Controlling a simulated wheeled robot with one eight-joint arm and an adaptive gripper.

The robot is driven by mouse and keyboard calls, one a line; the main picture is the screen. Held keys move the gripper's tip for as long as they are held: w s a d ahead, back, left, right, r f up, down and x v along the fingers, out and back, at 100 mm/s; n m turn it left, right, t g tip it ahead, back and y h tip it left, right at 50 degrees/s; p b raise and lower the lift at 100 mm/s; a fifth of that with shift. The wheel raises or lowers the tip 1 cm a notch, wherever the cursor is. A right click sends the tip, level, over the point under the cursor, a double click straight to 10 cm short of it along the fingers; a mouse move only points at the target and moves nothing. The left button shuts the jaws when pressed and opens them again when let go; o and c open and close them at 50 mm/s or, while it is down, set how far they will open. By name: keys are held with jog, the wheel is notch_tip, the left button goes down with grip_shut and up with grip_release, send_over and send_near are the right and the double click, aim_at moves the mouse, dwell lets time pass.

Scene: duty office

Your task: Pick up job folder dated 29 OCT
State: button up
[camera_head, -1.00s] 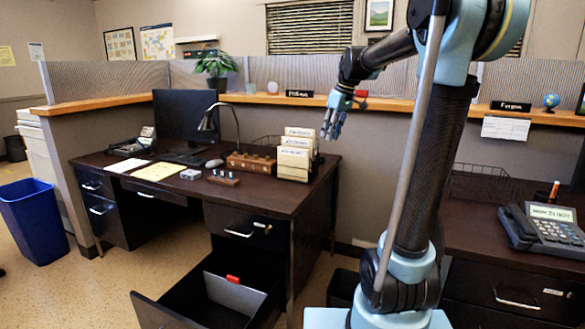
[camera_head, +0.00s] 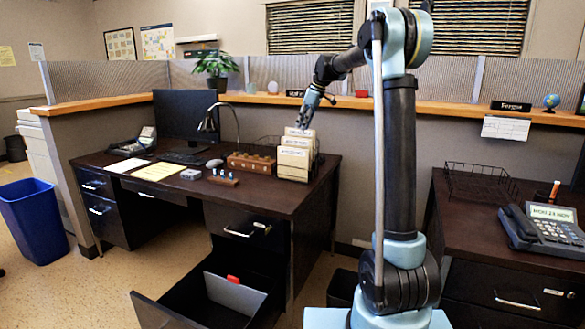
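Several cream job folders (camera_head: 295,158) stand in a stepped row at the right end of the left desk (camera_head: 255,195). Their labels are too small to read, so I cannot tell which is dated 29 OCT. My gripper (camera_head: 303,120) points down just above the rearmost folders, its fingertips close to their top edges. Whether it touches them, and whether its fingers are open or shut, is too small to tell.
A wooden block organiser (camera_head: 250,162) and a small stamp rack (camera_head: 222,178) sit left of the folders. An open drawer (camera_head: 205,300) juts out below. A partition ledge (camera_head: 430,107) runs behind. The right desk holds a wire tray (camera_head: 480,182) and phone (camera_head: 540,228).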

aim_at(293, 150)
jog(key=x, duration=1.3)
jog(key=shift+f, duration=0.35)
jog(key=shift+f, duration=0.15)
grip_shut()
